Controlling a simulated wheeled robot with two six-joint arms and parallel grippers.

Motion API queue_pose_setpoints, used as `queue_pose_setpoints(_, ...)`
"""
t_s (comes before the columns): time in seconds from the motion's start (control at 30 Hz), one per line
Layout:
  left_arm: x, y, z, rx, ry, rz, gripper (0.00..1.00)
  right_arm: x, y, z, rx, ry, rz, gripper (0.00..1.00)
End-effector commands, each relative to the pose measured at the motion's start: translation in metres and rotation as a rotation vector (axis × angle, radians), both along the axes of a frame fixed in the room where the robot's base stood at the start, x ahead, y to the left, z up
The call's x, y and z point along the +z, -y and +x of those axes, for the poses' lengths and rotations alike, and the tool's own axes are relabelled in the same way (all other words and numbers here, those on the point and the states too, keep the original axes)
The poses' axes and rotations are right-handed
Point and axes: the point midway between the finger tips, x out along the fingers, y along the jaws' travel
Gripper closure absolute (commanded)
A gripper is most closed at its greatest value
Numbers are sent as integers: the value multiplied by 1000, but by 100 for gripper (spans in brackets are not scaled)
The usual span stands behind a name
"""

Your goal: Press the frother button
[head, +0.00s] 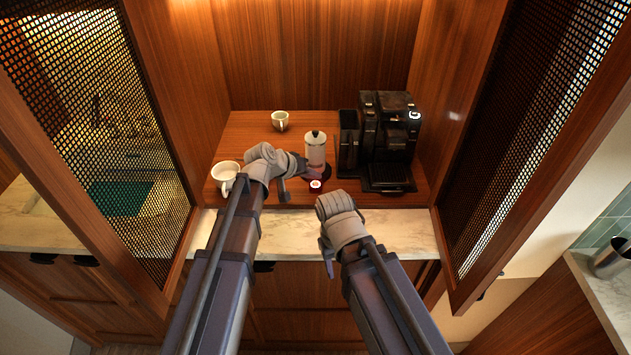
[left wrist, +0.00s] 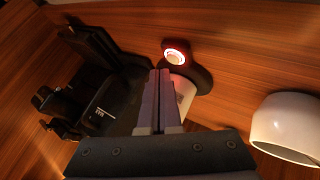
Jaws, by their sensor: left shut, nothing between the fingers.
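The milk frother (head: 316,148) is a pale cylinder with a dark lid knob, upright on a dark base on the wooden shelf. Its round button (head: 316,184) glows white and red at the front of the base. In the left wrist view the lit button (left wrist: 174,56) lies just beyond the fingertips, slightly right; the frother body is partly hidden behind the fingers. My left gripper (head: 312,173) is shut and empty, close to the button; I cannot tell whether it touches. Its shut fingers also show in the left wrist view (left wrist: 160,74). My right gripper's fingers are not visible.
A black coffee machine (head: 388,140) stands right of the frother. A white cup (head: 226,174) is at the front left and another cup (head: 280,120) at the back. Open mesh doors flank the niche. A marble ledge (head: 400,232) runs along the front.

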Motion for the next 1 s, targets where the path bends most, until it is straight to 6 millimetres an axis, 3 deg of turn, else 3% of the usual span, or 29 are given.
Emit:
queue_pose_setpoints(0.27,3,0,0,0,0,0,100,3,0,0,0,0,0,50)
queue_pose_setpoints(0.8,50,0,0,0,0,0,100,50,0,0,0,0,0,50)
queue_pose_setpoints(1.0,49,0,0,0,0,0,100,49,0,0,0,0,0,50)
